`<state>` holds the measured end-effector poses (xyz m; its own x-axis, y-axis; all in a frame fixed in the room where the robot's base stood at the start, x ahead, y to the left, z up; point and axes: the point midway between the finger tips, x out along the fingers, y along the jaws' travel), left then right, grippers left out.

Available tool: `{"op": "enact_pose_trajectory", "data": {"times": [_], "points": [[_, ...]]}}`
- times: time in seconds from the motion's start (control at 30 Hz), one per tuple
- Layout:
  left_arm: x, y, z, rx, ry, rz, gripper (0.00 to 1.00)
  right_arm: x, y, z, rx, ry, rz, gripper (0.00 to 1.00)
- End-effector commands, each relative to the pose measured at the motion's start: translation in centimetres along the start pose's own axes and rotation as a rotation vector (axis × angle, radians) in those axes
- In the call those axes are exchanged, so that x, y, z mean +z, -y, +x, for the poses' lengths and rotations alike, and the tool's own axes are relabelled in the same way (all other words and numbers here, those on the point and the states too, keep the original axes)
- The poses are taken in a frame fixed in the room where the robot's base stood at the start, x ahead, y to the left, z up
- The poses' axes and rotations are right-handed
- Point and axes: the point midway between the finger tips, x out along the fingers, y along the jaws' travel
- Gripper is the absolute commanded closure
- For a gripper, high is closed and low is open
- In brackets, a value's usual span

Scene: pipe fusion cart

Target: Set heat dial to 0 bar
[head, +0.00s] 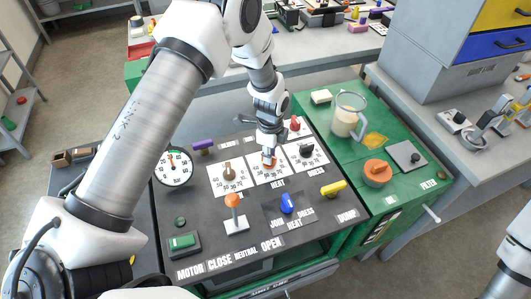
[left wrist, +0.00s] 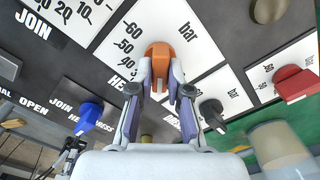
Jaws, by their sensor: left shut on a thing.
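The heat dial is an orange knob (head: 268,161) on a white plate marked HEAT, in the middle of the dark panel. In the left wrist view the orange knob (left wrist: 160,52) stands between my fingertips, with 60 and 50 and the word bar printed around it. My left gripper (head: 269,150) reaches down from above and is shut on this knob; its fingers (left wrist: 160,88) lie on both sides of it. The fingers partly cover the scale, so the exact reading cannot be told. My right gripper is not in view.
Close by are a brown dial (head: 228,172), a black dial (head: 306,151) and a red dial (head: 295,125). In front are an orange-topped lever (head: 232,202), a blue selector (head: 288,204) and a yellow handle (head: 333,188). A jug (head: 347,115) stands on the green top at right.

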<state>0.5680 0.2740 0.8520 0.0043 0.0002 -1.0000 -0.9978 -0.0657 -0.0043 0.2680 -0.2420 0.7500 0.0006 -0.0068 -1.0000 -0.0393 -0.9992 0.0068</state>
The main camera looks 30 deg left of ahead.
Motion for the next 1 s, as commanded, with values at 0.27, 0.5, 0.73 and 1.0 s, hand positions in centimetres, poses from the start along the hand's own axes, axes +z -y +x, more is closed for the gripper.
{"op": "enact_pose_trajectory", "data": {"times": [0.27,0.5,0.73,1.0], "points": [[0.08,-0.65,0.52,0.02,0.002,-0.074,1.0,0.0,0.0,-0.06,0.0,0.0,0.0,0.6],[0.09,-0.66,0.52,0.02,0.004,-0.235,1.0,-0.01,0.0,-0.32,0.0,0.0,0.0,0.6],[0.09,-0.68,0.53,0.02,0.006,-0.432,1.0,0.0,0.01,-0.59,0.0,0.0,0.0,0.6],[0.09,-0.66,0.54,0.019,0.008,-0.639,1.0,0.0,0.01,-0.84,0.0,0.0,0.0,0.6]]}}
